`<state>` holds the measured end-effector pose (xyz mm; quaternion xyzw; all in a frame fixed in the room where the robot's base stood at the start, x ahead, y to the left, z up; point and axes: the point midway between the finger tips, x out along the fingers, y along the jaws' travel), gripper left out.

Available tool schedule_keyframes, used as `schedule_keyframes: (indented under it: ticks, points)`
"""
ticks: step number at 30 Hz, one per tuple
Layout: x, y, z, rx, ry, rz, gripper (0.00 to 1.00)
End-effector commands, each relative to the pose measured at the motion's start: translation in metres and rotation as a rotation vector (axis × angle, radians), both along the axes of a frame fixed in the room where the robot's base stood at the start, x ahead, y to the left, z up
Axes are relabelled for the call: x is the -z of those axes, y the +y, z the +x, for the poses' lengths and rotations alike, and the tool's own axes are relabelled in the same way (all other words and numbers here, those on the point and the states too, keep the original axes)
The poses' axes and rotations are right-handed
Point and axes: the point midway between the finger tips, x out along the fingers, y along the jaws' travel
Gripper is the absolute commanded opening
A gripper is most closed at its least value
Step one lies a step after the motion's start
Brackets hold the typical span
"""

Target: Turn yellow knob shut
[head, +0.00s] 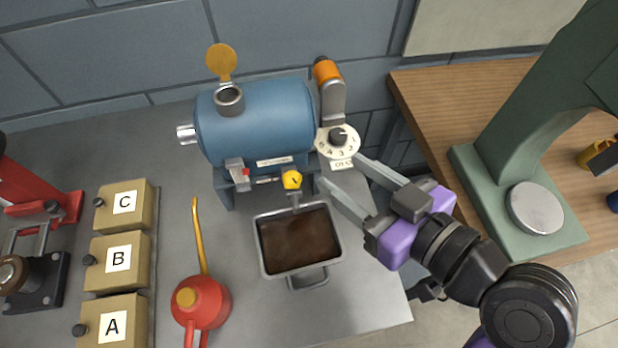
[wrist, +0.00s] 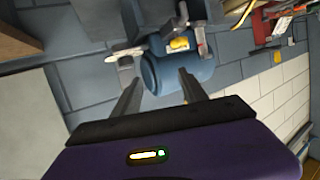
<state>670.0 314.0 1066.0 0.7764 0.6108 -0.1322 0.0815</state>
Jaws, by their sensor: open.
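The yellow knob (head: 291,180) sits low on the front of the blue cylindrical casing (head: 255,122), above a spout. It also shows in the wrist view (wrist: 179,44), beyond my fingers and near the top. My gripper (head: 338,170) is open and empty, to the right of the knob and apart from it. Its two fingers point toward the casing, and they show in the wrist view (wrist: 158,82) with a gap between them. A grey tray (head: 314,268) with dark brown contents stands below the spout.
A numbered white dial (head: 338,139) and an orange-capped part (head: 326,70) are close to my fingers. A red oil can (head: 201,300) and lettered boxes (head: 117,260) stand left. A green machine (head: 490,180) stands right.

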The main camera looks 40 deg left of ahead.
Motion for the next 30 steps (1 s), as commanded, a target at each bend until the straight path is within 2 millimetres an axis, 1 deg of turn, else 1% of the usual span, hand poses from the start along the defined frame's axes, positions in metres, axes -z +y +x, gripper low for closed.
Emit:
schedule_keyframes:
  ticks: [1, 3, 7, 11, 21, 25, 30]
  points:
    - [0.004, 0.002, -0.01, -0.058, -0.008, -0.028, 0.5]
    - [0.009, 0.002, -0.022, -0.12, -0.016, -0.058, 0.5]
    - [0.016, 0.003, -0.032, -0.172, -0.022, -0.086, 0.5]
    - [0.021, 0.014, -0.033, -0.177, -0.02, -0.088, 0.5]
    - [0.04, 0.06, -0.029, -0.174, -0.02, -0.088, 0.5]
    - [0.044, 0.069, -0.028, -0.171, -0.02, -0.087, 0.5]
    - [0.046, 0.073, -0.027, -0.17, -0.022, -0.087, 0.5]
